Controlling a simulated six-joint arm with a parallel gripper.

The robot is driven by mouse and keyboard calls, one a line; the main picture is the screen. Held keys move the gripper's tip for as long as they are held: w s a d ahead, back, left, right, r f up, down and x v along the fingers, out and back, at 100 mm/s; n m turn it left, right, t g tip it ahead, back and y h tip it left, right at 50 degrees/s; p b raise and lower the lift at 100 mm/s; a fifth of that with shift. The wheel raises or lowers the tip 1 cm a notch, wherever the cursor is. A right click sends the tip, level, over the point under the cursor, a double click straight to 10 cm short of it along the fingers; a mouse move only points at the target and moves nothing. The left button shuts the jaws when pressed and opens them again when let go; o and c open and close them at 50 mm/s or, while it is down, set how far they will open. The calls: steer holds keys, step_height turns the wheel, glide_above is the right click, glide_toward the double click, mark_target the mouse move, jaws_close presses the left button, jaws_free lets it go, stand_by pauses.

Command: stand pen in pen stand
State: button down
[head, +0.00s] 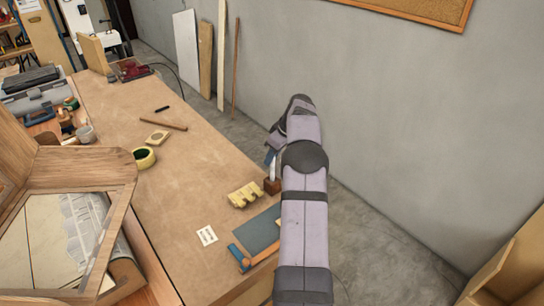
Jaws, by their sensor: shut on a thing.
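My gripper (270,156) points down over the right edge of the table, mostly hidden behind my own forearm. It is shut on a slim pale upright thing, which looks like the pen (272,171). A small dark brown block, which looks like the pen stand (271,187), is directly below it on the table. The pen's lower end meets the top of the block in the picture; I cannot tell whether it is in the hole, touching or just above. My arm covers the right side of the block.
A yellow notched piece (245,194), a blue-grey mat (258,232), a white card (207,236) and a blue-and-wood tool (239,257) lie nearby. A tape roll (145,157), a brown stick (163,124) and a short black stick (162,109) lie farther left. The table's middle is clear.

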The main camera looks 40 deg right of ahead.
mark_target(272, 164)
steer(key=shift+f+b, duration=0.75)
steer(key=shift+f, duration=0.4)
steer(key=shift+f+b, duration=0.45)
steer(key=shift+f, duration=0.25)
stand_by(1.4)
steer(key=c, duration=1.4)
jaws_free()
steer(key=shift+c, duration=0.2)
steer(key=shift+r, duration=0.1)
steer(key=shift+r+p, duration=2.15)
steer(key=shift+r, duration=0.8)
